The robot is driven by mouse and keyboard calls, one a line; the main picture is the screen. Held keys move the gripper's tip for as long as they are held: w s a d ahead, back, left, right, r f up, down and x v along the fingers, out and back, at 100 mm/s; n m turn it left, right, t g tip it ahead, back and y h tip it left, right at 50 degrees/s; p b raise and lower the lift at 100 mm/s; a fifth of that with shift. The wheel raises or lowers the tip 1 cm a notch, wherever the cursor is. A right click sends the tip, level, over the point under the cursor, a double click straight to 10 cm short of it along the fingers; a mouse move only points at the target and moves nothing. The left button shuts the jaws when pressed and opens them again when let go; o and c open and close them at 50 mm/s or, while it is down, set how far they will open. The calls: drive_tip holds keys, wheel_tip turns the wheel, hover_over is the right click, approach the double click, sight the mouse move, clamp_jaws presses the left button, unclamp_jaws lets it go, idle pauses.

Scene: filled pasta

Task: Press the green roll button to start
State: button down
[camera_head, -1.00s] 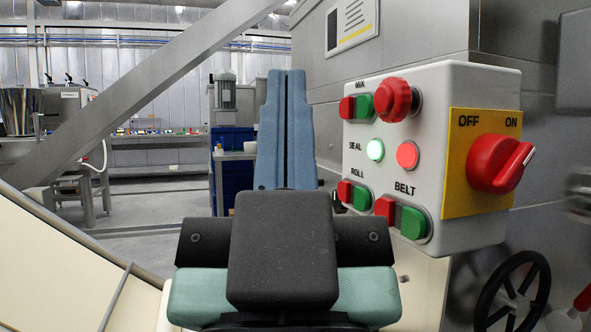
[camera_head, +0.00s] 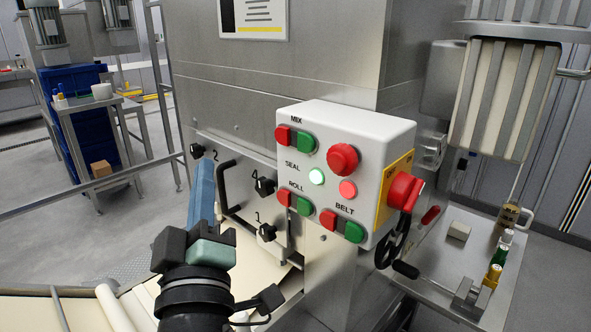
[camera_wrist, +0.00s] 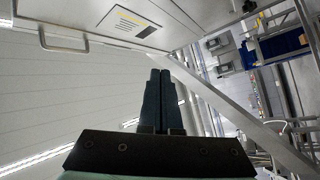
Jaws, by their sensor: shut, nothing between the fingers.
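The green ROLL button (camera_head: 304,206) is the right half of a red-green pair at the lower left of the white control box (camera_head: 335,140). The red ROLL button (camera_head: 284,196) sits beside it. My gripper (camera_head: 206,168) is shut and empty, its blue fingers together and pointing up. In the head view it stands left of the control box, apart from the buttons. The wrist view shows the closed fingers (camera_wrist: 158,80) pointing toward the ceiling and a metal frame; no button shows there.
The box also carries MIX buttons (camera_head: 295,138), BELT buttons (camera_head: 341,226), a red mushroom button (camera_head: 342,158) and a red rotary switch (camera_head: 404,191). Black knobs (camera_head: 266,187) and a black handle (camera_head: 226,180) lie between gripper and box. A handwheel (camera_head: 396,240) is below right.

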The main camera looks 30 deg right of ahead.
sight(305, 209)
drive_tip(key=s+d+f+n+g+p, duration=0.1)
drive_tip(key=s+f+n+g+p, duration=0.1)
drive_tip(key=n+p, duration=0.6)
drive_tip(key=s+d+f+n+g+p, duration=0.1)
drive_tip(key=f+n+g+p, duration=0.3)
drive_tip(key=p, duration=1.4)
drive_tip(key=shift+s+d+f+n, duration=0.4)
drive_tip(key=shift+f+n, duration=1.3)
drive_tip(key=shift+n, duration=0.9)
drive_tip(key=w+d+p, duration=0.2)
drive_tip(key=w+d, duration=0.1)
drive_tip(key=d, duration=0.5)
drive_tip(key=shift+d, duration=0.2)
drive_tip(key=shift+w+d, duration=0.1)
drive_tip(key=shift+w+d, duration=0.1)
drive_tip(key=shift+d, duration=0.15)
